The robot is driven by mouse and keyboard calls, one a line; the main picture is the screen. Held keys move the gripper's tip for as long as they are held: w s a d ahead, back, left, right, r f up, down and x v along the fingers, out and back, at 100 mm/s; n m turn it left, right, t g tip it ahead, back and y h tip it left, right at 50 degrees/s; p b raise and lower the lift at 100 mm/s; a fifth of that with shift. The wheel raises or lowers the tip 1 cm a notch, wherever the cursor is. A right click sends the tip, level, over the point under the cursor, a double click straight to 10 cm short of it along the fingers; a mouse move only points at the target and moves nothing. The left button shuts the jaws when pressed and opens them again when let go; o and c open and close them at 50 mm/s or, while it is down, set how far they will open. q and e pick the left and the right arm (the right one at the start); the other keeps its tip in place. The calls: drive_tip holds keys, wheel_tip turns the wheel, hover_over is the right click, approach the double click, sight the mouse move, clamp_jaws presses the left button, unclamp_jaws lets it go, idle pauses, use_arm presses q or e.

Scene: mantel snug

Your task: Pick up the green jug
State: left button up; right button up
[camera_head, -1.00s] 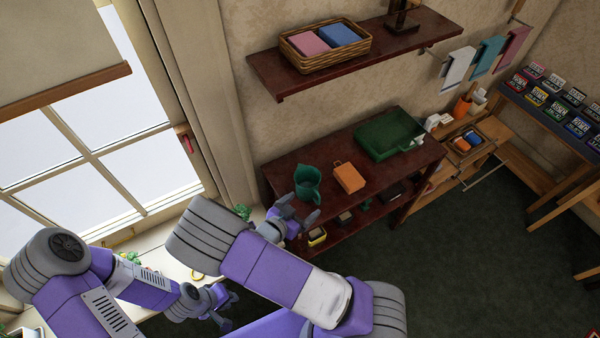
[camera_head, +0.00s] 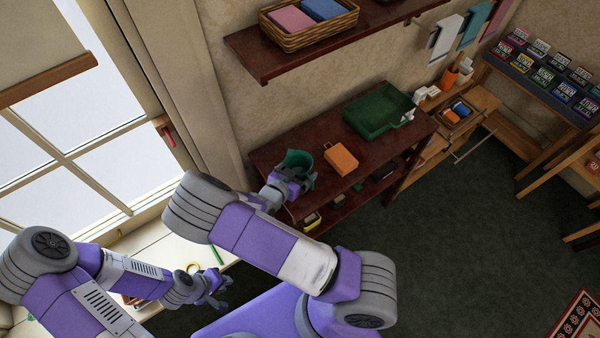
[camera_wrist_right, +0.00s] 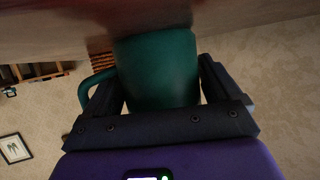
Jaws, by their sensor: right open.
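The green jug (camera_head: 296,158) stands on the top of the dark red wooden shelf unit, near its left end. My right gripper (camera_head: 303,181) is at the jug and partly hides its lower body in the head view. In the right wrist view the jug (camera_wrist_right: 160,70) lies between the two open fingers of my right gripper (camera_wrist_right: 157,85). The jug's handle (camera_wrist_right: 88,88) sticks out to the left, outside the fingers. Finger contact with the jug cannot be told. My left gripper (camera_head: 220,291) is low at the left, away from the jug, with its fingers apart and empty.
An orange box (camera_head: 341,159) stands just right of the jug. A green tray (camera_head: 378,128) lies further right on the same shelf unit (camera_head: 300,135). A wall shelf (camera_head: 262,62) with a wicker basket (camera_head: 310,37) hangs above.

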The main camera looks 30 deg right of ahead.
drive_tip(key=c, duration=0.8)
drive_tip(key=shift+c, duration=0.6)
drive_tip(key=shift+r, duration=0.2)
